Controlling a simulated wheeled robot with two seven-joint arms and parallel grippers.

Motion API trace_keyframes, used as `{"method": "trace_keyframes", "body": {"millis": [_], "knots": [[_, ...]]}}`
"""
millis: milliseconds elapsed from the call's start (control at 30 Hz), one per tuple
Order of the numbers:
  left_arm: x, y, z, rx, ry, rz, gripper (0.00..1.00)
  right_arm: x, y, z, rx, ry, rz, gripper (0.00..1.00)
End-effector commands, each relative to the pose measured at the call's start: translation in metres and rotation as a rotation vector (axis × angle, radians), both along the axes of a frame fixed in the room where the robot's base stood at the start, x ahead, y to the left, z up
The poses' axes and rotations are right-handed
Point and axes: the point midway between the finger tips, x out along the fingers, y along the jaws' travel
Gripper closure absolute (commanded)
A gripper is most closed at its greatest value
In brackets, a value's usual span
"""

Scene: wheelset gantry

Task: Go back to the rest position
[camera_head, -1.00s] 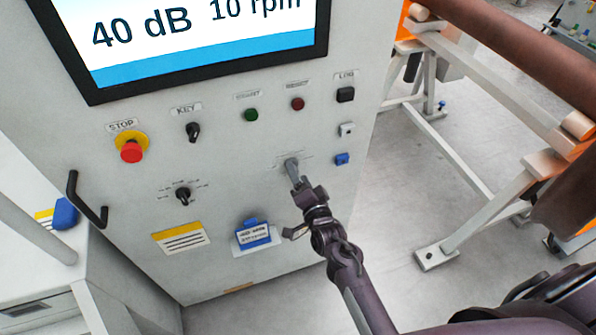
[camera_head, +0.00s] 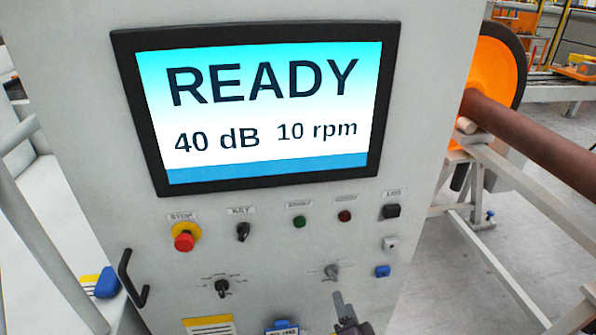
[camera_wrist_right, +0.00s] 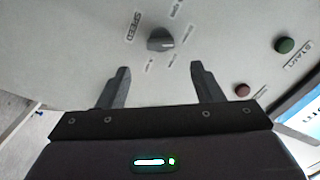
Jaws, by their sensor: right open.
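My right gripper (camera_head: 343,308) shows at the bottom of the head view, below the grey speed knob (camera_head: 331,272) on the cabinet front. In the right wrist view its two fingers (camera_wrist_right: 160,88) are apart with nothing between them. The speed knob (camera_wrist_right: 161,40) lies beyond the fingertips in that view, clear of them. The rest of my right arm is mostly out of the frame. My left gripper does not show in either view.
The cabinet screen (camera_head: 260,110) reads READY, 40 dB, 10 rpm. A red stop button (camera_head: 184,241), a key switch (camera_head: 243,232) and a black handle (camera_head: 133,280) stick out from the front. An orange wheel (camera_head: 495,75) with a brown axle (camera_head: 530,140) stands on the right.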

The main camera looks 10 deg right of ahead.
Motion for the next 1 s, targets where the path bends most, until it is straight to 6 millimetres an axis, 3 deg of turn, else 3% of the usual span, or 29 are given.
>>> {"method": "trace_keyframes", "body": {"millis": [67, 167, 267, 367, 500, 567, 700, 833, 1000], "knots": [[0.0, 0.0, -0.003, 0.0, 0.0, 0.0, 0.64, -0.003, 0.002, -0.013, -0.016, 0.025, 0.007, 0.4], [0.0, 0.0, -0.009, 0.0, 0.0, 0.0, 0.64, -0.013, 0.01, -0.052, -0.072, 0.107, 0.035, 0.4], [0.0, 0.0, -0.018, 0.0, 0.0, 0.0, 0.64, -0.035, 0.021, -0.114, -0.172, 0.241, 0.09, 0.4], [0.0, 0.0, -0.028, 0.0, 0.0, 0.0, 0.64, -0.07, 0.029, -0.184, -0.298, 0.397, 0.166, 0.4], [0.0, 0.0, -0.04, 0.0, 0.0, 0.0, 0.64, -0.132, 0.031, -0.272, -0.474, 0.607, 0.296, 0.4], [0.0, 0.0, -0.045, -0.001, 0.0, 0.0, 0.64, -0.163, 0.029, -0.307, -0.55, 0.693, 0.359, 0.4], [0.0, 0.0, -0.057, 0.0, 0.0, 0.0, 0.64, -0.243, 0.014, -0.378, -0.722, 0.888, 0.521, 0.4], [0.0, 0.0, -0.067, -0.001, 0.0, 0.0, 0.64, -0.318, -0.009, -0.425, -0.863, 1.048, 0.678, 0.4], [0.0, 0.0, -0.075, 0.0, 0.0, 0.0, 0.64, -0.389, -0.037, -0.455, -0.983, 1.186, 0.834, 0.4]]}}
